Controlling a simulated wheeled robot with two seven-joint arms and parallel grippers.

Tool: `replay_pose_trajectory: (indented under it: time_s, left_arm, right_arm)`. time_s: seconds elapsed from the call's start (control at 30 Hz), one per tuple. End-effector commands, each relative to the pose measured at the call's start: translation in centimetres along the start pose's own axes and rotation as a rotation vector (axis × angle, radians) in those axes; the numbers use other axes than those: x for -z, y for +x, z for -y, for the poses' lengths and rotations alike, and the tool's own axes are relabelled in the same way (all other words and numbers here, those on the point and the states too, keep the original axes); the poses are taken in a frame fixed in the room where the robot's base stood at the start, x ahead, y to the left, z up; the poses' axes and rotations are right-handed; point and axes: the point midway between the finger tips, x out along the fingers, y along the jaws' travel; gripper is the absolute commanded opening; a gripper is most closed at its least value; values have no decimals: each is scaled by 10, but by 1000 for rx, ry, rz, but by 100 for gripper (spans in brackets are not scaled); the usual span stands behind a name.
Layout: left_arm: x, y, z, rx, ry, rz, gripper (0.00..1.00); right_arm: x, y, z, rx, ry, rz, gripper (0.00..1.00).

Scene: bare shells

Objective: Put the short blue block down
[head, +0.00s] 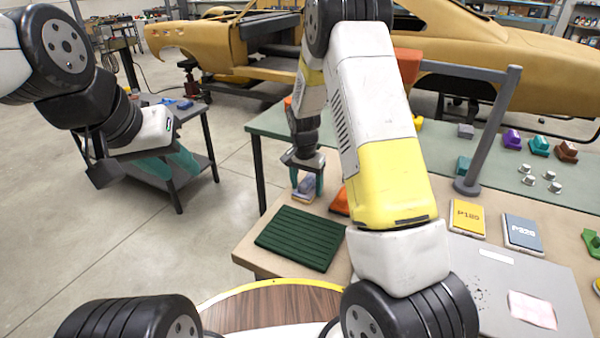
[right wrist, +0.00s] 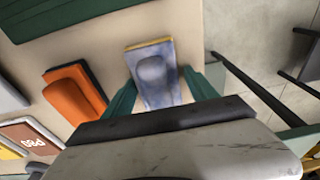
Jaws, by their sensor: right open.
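The short blue block (head: 304,187) is blue-grey with a rounded raised top and a yellow lower edge. It rests on the beige table top near its left edge. In the right wrist view the block (right wrist: 153,75) lies between the two teal fingers. My right gripper (head: 307,186) is open, with one finger on each side of the block. Whether the fingers touch it I cannot tell. My left gripper (head: 168,162) hangs far off at the left, before a small side table; its jaw gap is unclear.
A dark green ribbed mat (head: 300,238) lies in front of the block. An orange block (right wrist: 75,95) lies beside it, partly hidden by my arm in the head view. A grey post (head: 490,130), a yellow pad (head: 467,218) and a blue-grey pad (head: 523,232) are to the right.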

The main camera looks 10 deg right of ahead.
Motion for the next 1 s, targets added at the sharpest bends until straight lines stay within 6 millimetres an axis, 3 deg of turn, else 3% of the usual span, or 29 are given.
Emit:
replay_pose_trajectory:
  time_s: [0.33, 0.47, 1.0]
  left_arm:
    - [0, 0, 0, 0, 0, 0, 36]
    - [0, 0, 0, 0, 0, 0, 36]
    - [0, 0, 0, 0, 0, 0, 36]
  right_arm:
    - [-2, 4, -9, -18, 5, 10, 79]
    - [-1, -3, -8, -16, 5, 9, 79]
    - [1, -108, -2, -5, 2, 2, 79]
